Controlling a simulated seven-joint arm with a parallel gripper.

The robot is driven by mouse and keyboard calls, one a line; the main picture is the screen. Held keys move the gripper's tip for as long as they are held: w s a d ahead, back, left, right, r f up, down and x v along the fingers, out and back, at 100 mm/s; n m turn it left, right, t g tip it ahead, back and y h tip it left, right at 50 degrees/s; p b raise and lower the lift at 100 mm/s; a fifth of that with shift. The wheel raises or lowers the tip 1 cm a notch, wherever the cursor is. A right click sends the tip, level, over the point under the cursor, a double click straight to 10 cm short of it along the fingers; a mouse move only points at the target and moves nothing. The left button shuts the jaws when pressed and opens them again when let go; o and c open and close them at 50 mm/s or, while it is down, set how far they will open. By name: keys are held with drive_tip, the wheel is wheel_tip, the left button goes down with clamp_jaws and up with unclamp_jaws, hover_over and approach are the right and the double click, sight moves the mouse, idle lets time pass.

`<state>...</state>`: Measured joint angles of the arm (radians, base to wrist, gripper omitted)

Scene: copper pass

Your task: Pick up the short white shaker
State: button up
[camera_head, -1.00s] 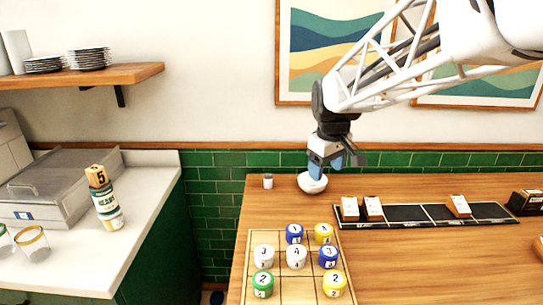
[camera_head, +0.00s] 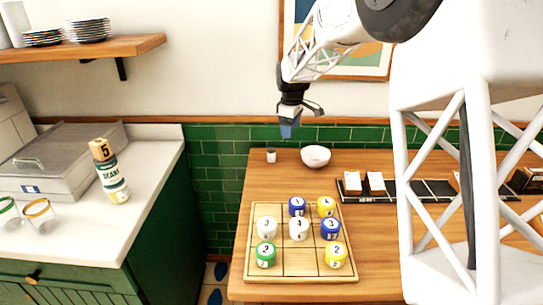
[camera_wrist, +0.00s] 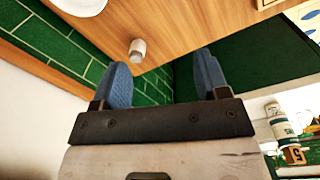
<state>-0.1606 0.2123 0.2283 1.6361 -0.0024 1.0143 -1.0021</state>
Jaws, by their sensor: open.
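The short white shaker (camera_head: 271,156) stands upright at the back left of the wooden table, near the green tiled wall. In the wrist view the shaker (camera_wrist: 137,50) shows beyond the fingertips, between the two fingers and nearer the left one. My gripper (camera_head: 288,131) hangs above and slightly right of the shaker in the head view. Its blue fingers are apart with nothing between them, as the wrist view of the gripper (camera_wrist: 160,68) also shows.
A white bowl (camera_head: 316,156) stands just right of the shaker. A wooden grid board (camera_head: 252,262) with several numbered pieces lies in front. A black tray (camera_head: 408,188) with cards is to the right. The tiled wall (camera_head: 215,150) is close behind.

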sight(272, 149)
drive_tip(key=w+a+f+n, duration=0.1)
drive_tip(key=w+a+f, duration=0.1)
drive_tip(key=w+f, duration=0.1)
drive_tip(key=w+a+f+n, duration=0.1)
drive_tip(key=w+a+f, duration=0.1)
drive_tip(key=w+f, duration=0.2)
drive_tip(key=w+a+f+n, duration=0.1)
drive_tip(key=w+a+f, duration=0.1)
drive_tip(key=w, duration=0.3)
drive_tip(key=shift+a+f+n+g, duration=0.3)
drive_tip(key=shift+f+n, duration=0.1)
drive_tip(key=shift+f, duration=0.45)
drive_tip(key=shift+f, duration=1.3)
drive_tip(key=shift+w+f, duration=0.15)
drive_tip(key=shift+f, duration=2.45)
drive_tip(key=c, duration=1)
